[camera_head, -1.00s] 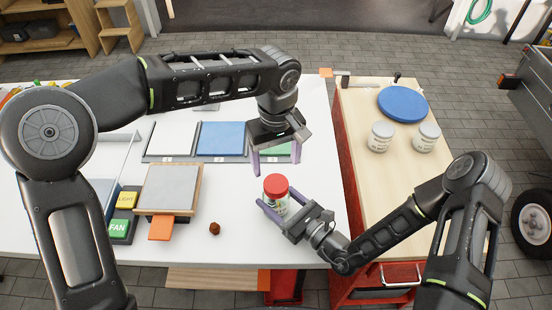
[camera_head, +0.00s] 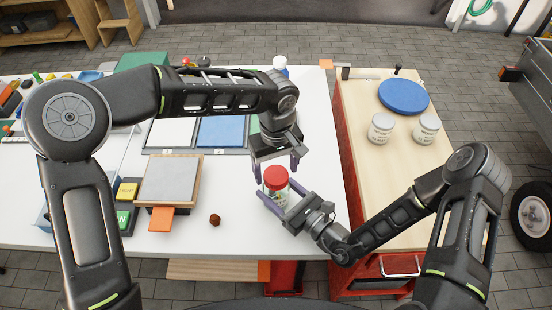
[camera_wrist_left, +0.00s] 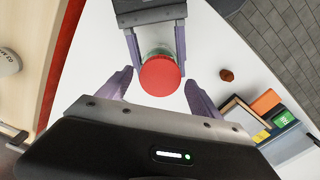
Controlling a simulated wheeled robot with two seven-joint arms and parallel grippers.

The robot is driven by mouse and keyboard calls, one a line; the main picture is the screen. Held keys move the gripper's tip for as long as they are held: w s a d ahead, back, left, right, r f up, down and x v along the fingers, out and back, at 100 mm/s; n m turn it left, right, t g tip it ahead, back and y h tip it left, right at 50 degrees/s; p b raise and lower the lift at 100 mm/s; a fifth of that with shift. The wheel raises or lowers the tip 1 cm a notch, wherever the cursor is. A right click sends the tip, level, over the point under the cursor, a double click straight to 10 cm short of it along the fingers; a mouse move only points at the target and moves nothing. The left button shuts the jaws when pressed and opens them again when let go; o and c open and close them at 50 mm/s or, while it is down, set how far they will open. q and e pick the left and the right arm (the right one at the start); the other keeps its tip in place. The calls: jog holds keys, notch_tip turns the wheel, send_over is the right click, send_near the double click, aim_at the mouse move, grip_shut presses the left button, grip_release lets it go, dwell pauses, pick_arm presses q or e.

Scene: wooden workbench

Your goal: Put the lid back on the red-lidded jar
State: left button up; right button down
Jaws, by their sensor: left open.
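The jar (camera_head: 277,197) is a clear container with greenish contents, upright on the white table. Its red lid (camera_head: 276,176) sits on top; I cannot tell how tightly it is seated. My right gripper (camera_head: 280,193) is shut on the jar's body from the front right, one finger on each side. My left gripper (camera_head: 275,169) points down just above the jar and is open. In the left wrist view the red lid (camera_wrist_left: 161,76) lies between the open fingers of my left gripper (camera_wrist_left: 160,81), apart from both.
A stand with a grey plate (camera_head: 170,180) and an orange tab is left of the jar. A small brown lump (camera_head: 214,219) lies nearer. A wooden side bench holds two white jars (camera_head: 381,128) and a blue disc (camera_head: 403,95). The table around the jar is mostly clear.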

pick_arm(q)
jog(key=shift+f, duration=0.55)
jog(key=c, duration=1.5)
jog(key=shift+o, duration=0.2)
jog(key=m, duration=2.4)
jog(key=shift+m, duration=0.3)
jog(key=o, duration=1.6)
